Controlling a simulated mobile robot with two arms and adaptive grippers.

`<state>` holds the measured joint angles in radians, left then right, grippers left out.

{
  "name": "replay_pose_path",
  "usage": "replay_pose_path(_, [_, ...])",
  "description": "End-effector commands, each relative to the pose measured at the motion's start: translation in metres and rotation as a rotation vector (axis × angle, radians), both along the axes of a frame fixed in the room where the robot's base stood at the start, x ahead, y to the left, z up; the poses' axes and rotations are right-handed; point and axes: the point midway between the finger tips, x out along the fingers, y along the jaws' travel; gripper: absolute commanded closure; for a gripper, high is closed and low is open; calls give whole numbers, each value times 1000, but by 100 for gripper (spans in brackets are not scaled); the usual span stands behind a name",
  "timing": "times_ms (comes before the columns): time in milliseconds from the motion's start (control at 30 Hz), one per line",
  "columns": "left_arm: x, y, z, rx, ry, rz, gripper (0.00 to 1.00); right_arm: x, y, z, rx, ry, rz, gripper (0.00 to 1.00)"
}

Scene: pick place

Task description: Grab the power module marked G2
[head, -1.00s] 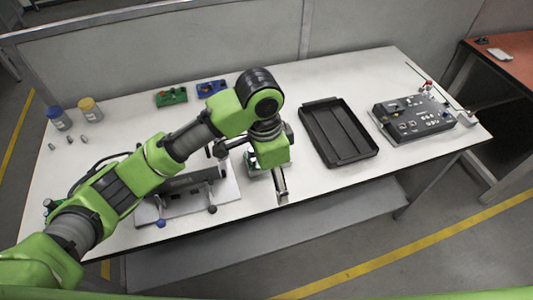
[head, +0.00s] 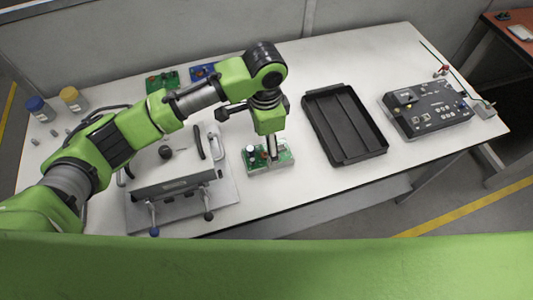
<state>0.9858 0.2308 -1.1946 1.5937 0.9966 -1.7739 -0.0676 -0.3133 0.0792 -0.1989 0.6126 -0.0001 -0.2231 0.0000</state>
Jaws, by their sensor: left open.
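A green circuit-board module (head: 256,168) with a white round part lies near the front edge of the table, right of a grey fixture. My left gripper (head: 272,156) points down over this board, its fingers open. I cannot tell whether the fingers touch a part on the board. Another green module (head: 157,83) and a blue module (head: 203,71) lie at the back of the table. The G2 marking is not legible on any of them. My right gripper is not in view.
A grey fixture with handles (head: 180,190) stands left of the board. An empty black tray (head: 347,125) lies to the right, with a dark control box (head: 428,108) beyond it. Two capped bottles (head: 40,110) stand at the far left.

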Motion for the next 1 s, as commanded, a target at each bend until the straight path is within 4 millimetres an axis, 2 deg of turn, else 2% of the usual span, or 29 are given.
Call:
replay_pose_path(167, [0, 0, -15, 0, -1, 1, 28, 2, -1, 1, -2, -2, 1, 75])
replay_pose_path(267, [1, 0, -22, 1, 0, 2, 28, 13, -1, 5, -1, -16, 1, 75])
replay_pose_path(433, [4, 0, -48, 3, 1, 2, 28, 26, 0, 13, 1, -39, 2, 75])
replay_pose_path(600, [5, 0, -65, 0, -1, 1, 28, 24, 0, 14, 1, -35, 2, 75])
replay_pose_path(833, [5, 0, -68, 0, -2, 0, 28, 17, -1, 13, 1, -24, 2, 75])
replay_pose_path(867, [5, 0, -68, 0, -2, 0, 30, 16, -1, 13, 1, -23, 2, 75])
replay_pose_path(1000, [5, -1, -67, 0, -2, 0, 67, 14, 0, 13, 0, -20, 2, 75])
